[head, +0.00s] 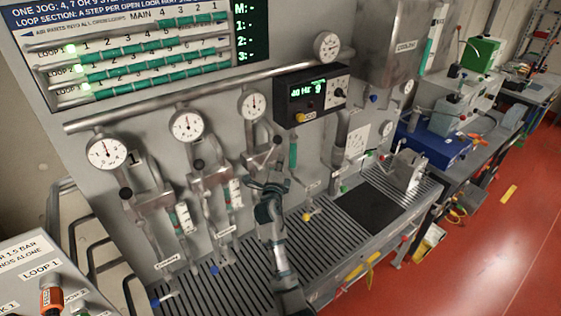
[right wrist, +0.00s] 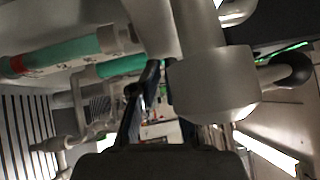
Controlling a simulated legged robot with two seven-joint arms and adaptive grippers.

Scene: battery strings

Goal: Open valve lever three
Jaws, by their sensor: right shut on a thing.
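The third loop's gauge (head: 254,105) sits on the panel, with a grey valve assembly below it. A black knob (head: 277,140) shows at the upper right of that assembly. My right gripper (head: 270,187) is in front of the lower part of this valve, shut on valve lever three, which it mostly hides. In the right wrist view the two dark fingers (right wrist: 158,85) come close together beside a thick grey pipe body (right wrist: 215,88). A dark round knob (right wrist: 290,70) shows to their right. The grip itself is hard to see there. My left gripper is not in view.
Loop 2's gauge (head: 187,124) and loop 1's gauge (head: 107,150) stand to the left with their own valves. A black display box (head: 312,93) is to the right. A slotted grey bench (head: 330,225) lies below. Green-banded tubes (right wrist: 70,55) run close by.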

